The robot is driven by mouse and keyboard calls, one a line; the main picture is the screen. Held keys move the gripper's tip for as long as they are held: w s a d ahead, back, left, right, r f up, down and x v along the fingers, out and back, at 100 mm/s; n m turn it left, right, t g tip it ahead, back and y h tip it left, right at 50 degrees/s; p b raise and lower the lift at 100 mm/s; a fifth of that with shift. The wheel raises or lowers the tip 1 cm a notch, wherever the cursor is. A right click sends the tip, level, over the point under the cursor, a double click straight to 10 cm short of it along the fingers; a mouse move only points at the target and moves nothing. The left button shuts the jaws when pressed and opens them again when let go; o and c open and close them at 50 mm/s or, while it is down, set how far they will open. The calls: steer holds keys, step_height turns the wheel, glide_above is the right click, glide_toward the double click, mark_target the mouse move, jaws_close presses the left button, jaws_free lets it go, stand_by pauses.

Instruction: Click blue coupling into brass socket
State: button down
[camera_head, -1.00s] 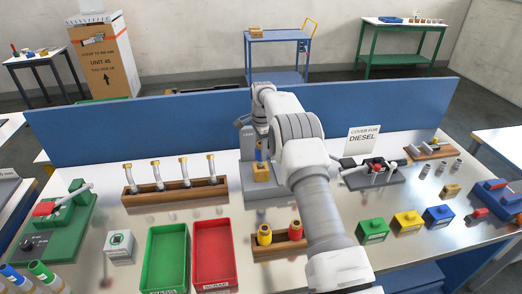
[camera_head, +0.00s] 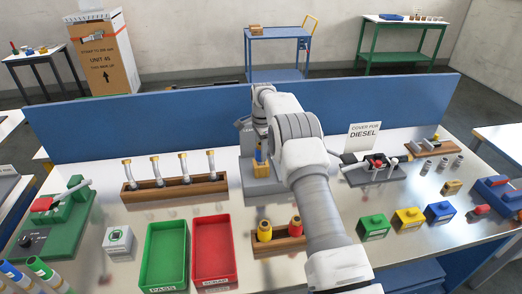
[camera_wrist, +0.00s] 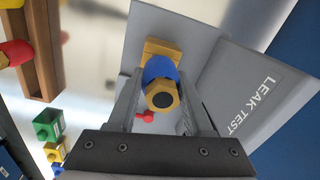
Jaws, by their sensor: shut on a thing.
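The blue coupling (camera_wrist: 160,70) is between the fingers of my gripper (camera_wrist: 163,100) in the wrist view, with a brass hex end with a dark centre facing the camera. In the head view the blue coupling (camera_head: 259,155) stands upright directly over the brass socket (camera_head: 262,169). The brass socket (camera_wrist: 160,48) shows just beyond the blue part in the wrist view, on the grey leak test stand (camera_head: 263,188). The coupling appears to meet the socket; how deep it sits is hidden. My gripper is shut on the coupling.
A wooden rack (camera_head: 176,188) with several upright hoses stands left of the stand. Green (camera_head: 165,257) and red (camera_head: 214,251) trays lie in front. A wooden block with yellow and red couplings (camera_head: 264,231) is close by. A blue panel (camera_head: 180,118) runs behind.

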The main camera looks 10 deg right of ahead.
steer(key=shift+f+b, duration=0.6)
steer(key=shift+f, duration=0.45)
steer(key=shift+c, duration=1.2)
jaws_free()
steer(key=shift+f, duration=0.1)
step_height(320, 180, up, 18)
steer(key=shift+s+f, duration=0.25)
steer(key=shift+s, duration=0.2)
steer(key=shift+d, duration=0.1)
